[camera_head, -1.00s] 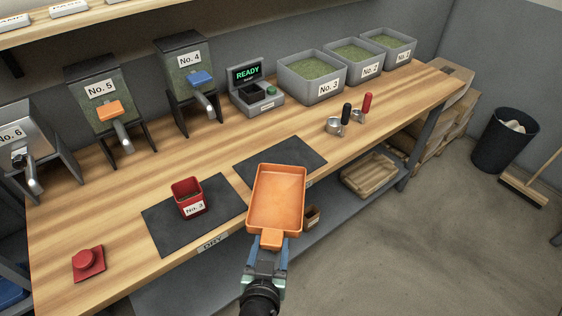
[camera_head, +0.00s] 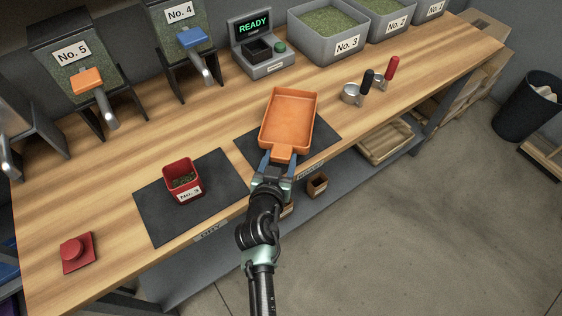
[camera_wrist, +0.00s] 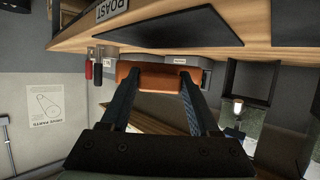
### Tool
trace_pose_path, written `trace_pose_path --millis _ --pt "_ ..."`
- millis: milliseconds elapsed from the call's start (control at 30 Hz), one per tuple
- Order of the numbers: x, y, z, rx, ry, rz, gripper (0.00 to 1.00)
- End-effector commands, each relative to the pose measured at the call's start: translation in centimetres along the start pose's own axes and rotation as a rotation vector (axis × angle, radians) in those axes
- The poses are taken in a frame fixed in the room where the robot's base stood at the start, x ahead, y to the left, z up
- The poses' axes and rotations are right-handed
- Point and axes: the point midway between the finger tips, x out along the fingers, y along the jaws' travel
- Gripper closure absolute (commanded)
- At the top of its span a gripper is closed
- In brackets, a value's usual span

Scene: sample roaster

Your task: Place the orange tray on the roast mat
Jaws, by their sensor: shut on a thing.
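My gripper (camera_head: 278,162) is shut on the handle of the orange tray (camera_head: 290,118). The tray looks empty and about level. In the head view it overlaps the right-hand dark mat (camera_head: 327,138), covering much of it. In the wrist view, the orange handle (camera_wrist: 150,76) is between my fingers (camera_wrist: 155,92). A dark mat (camera_wrist: 170,32) with a ROAST label beside it shows there against the wooden bench. The tray appears apart from the mat, held above it, though the exact height is hard to tell.
A red No. 3 cup (camera_head: 183,178) with green contents stands on the left dark mat (camera_head: 160,225). Two handled metal cups (camera_head: 352,93) stand to the right. A READY scale (camera_head: 262,52) and bins (camera_head: 330,35) line the back.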

Motion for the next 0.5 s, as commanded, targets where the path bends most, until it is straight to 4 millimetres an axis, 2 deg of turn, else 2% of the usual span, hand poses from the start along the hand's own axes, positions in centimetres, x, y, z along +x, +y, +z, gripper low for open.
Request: trace_pose_path --millis 300,500 --pt "1.6 -0.1 3.6 -0.001 0.003 -0.001 1.00" --pt "1.7 -0.1 3.9 0.001 0.005 -0.002 1.00"
